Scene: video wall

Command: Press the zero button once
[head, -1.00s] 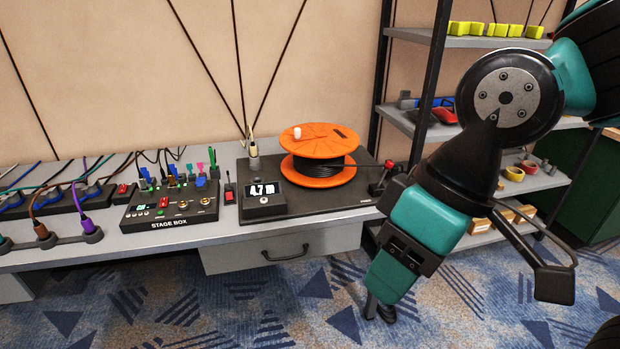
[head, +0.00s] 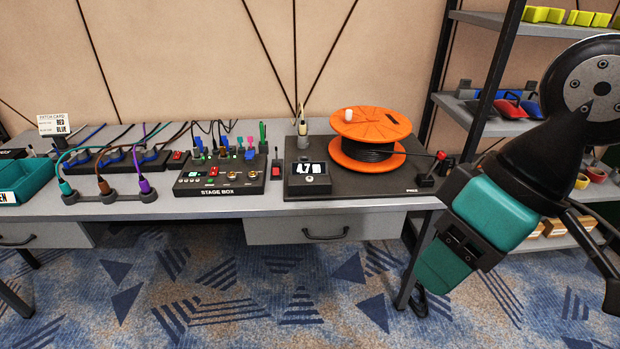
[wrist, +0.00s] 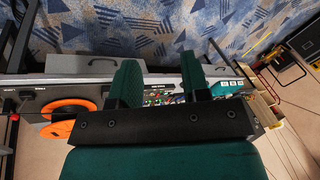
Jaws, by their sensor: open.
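The zero button looks to be the small round light button (head: 309,207) on the front of the dark display box (head: 308,188), below its screen. The screen reads about 4.7. The box stands at the front left of a black platform (head: 400,194) that holds an orange cable spool (head: 371,122). My gripper (head: 420,303) hangs to the right of and below the platform, in front of the bench edge, well apart from the button. In the wrist view its two green fingers (wrist: 160,78) are apart with nothing between them. The button cannot be made out there.
A stage box (head: 218,182) with plugs and a small red switch (head: 277,172) stand left of the platform. A red-topped lever (head: 432,168) stands at its right. A drawer handle (head: 325,234) juts below the bench. A shelf rack (head: 490,90) stands at the right.

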